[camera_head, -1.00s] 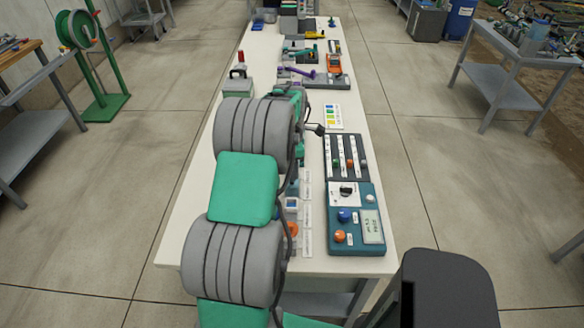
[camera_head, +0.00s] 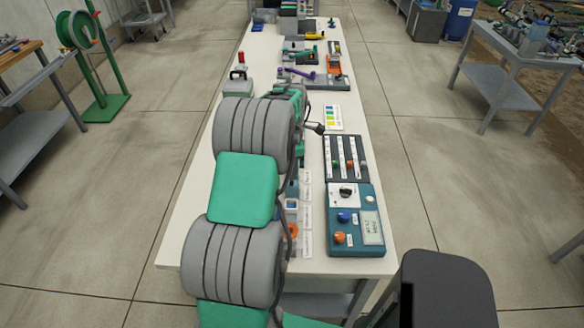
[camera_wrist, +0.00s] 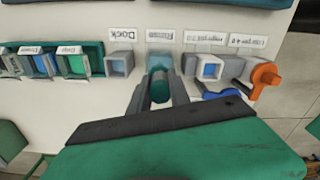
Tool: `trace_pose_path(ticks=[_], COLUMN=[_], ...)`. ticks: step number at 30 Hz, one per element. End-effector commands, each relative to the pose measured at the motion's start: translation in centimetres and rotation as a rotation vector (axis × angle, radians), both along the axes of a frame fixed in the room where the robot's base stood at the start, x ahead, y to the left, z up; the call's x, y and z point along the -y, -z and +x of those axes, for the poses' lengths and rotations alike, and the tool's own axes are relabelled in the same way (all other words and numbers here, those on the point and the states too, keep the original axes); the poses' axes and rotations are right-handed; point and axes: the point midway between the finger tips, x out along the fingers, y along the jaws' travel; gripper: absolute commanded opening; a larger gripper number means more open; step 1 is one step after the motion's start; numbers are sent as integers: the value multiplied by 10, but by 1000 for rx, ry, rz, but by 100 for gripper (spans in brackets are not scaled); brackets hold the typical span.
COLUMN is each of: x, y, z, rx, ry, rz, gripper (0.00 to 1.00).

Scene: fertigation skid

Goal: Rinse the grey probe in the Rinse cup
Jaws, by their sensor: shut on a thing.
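My gripper (camera_wrist: 158,92) is shut on a rounded, dark teal-grey piece, seemingly the top of the probe (camera_wrist: 158,84), in the wrist view. It is lined up with the pale blue Rinse cup (camera_wrist: 160,60), below the upside-down Rinse label (camera_wrist: 160,35). The fingers hide the probe's lower part, so I cannot tell whether its tip is in the cup. The empty-looking grey Dock holder (camera_wrist: 120,63) stands just left of it. In the head view my arm hides the gripper and the probe.
Right of the Rinse cup are a blue-filled reference cup (camera_wrist: 210,69), an orange-handled piece (camera_wrist: 263,78) and a blue piece (camera_wrist: 222,94). Green-framed holders (camera_wrist: 76,62) stand left. A teal meter box (camera_head: 356,220) sits at the bench's near right.

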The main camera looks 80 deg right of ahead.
Motion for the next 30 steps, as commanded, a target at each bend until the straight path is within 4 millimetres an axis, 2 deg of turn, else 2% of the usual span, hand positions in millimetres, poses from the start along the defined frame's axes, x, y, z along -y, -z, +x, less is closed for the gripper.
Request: trace_pose_path(ticks=[6, 15, 30], x=[0, 0, 0], y=[14, 13, -31], z=[0, 0, 0], rx=[0, 0, 0], ry=[0, 0, 0], rz=[0, -1, -1], gripper=[0, 0, 0])
